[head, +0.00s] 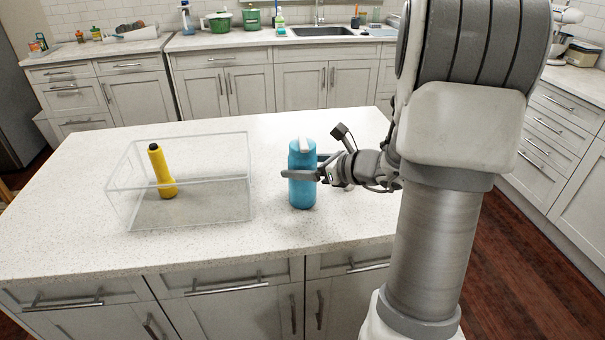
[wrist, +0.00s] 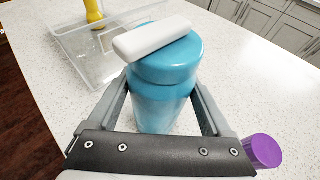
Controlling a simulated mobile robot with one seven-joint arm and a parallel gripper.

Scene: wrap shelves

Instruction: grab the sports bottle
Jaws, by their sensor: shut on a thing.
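The sports bottle (head: 302,190) is blue with a white bar across its lid. It stands upright on the white speckled island counter, right of a clear box. My gripper (head: 302,174) reaches it from the right and is shut on its body, one finger along each side. In the wrist view the bottle (wrist: 165,85) sits between the two fingers, its lid above them. The bottle's base is hidden behind my gripper in the wrist view.
A clear open box (head: 222,211) on the island (head: 80,235) holds a yellow flashlight (head: 160,172). A purple cap-like object (wrist: 263,151) shows beside my gripper in the wrist view. The counter in front of the bottle is clear.

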